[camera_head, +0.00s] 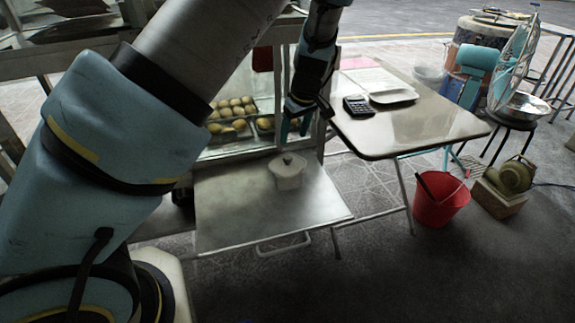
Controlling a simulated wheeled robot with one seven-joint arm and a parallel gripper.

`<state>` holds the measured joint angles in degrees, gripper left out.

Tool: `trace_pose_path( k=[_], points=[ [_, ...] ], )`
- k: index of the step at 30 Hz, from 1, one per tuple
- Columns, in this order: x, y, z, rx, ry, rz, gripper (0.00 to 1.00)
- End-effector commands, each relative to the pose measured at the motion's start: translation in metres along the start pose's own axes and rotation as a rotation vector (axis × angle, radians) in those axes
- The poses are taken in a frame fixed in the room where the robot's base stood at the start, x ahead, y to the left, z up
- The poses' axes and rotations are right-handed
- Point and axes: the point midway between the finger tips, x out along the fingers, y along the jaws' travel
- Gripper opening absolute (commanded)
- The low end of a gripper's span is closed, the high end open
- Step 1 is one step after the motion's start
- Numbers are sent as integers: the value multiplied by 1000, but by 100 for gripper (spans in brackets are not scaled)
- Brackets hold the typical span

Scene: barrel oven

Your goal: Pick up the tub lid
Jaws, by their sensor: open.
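A small white tub (289,179) stands on the grey metal shelf (245,215) in the middle of the view. Its pale lid (287,164) sits on top and has a dark knob. My gripper (294,130) points down above the tub and slightly to its right in the picture, apart from the lid. Its fingers look spread and empty, though they are small in this view. My arm crosses the upper left and hides part of the cabinet.
A glass cabinet with trays of buns (232,112) stands behind the shelf. A folding table (425,130) at right holds a calculator (357,105) and a white tray (393,96). A red bucket (440,203) stands on the floor. Floor in front is clear.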

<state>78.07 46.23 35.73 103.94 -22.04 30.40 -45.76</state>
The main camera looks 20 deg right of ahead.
Motion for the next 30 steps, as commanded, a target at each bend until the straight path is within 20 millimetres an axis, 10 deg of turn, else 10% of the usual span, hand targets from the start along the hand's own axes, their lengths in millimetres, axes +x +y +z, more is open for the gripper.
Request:
trace_pose_path(
  k=[21, 30],
  points=[
    [85, -4, 1, 2, -2, -2, 72],
    [90, -3, 1, 2, -1, 0, 72]
  ],
)
